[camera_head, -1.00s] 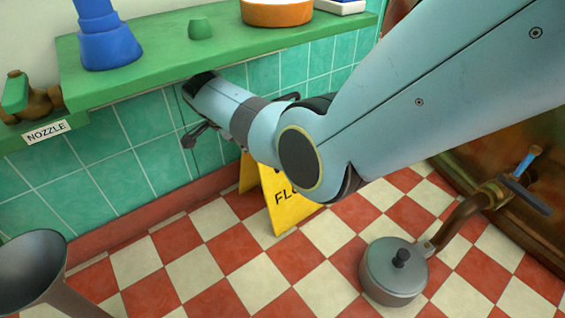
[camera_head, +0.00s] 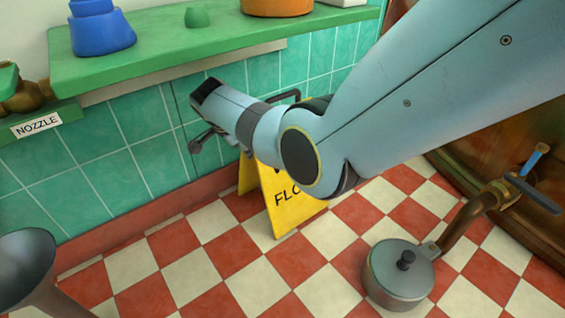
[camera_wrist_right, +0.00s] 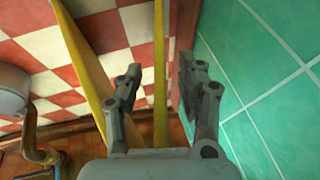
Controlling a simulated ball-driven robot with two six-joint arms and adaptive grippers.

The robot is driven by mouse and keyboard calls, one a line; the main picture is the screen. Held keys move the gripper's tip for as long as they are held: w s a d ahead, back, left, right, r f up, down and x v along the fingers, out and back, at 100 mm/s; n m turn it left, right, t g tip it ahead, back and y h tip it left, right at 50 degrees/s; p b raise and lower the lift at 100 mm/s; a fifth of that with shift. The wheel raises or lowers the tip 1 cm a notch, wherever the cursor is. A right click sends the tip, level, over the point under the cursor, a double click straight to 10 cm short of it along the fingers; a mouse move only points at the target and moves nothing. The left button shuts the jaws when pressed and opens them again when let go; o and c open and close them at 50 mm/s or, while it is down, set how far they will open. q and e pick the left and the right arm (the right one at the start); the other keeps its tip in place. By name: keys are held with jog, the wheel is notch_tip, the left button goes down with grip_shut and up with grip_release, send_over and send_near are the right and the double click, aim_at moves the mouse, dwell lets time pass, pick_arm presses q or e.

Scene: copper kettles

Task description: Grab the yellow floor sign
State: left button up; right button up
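The yellow floor sign (camera_head: 285,205) stands on the checked floor close to the tiled wall, its top hidden behind my right arm in the head view. In the right wrist view, its near panel (camera_wrist_right: 85,70) runs outside the left finger. A thin yellow strip of it (camera_wrist_right: 160,90) shows between the fingers. My right gripper (camera_wrist_right: 160,68) is open, its fingers apart on either side of that strip; I cannot tell whether they touch it. My left gripper is not in view.
The green shelf (camera_head: 165,58) juts out above my right wrist. The teal wall (camera_wrist_right: 245,70) is close beside the right finger. A grey kettle (camera_head: 385,285) stands on the floor right of the sign. A grey funnel-shaped thing (camera_head: 25,265) is at lower left.

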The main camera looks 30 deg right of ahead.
grip_shut()
jog(key=shift+r, duration=0.15)
dwell(0.7)
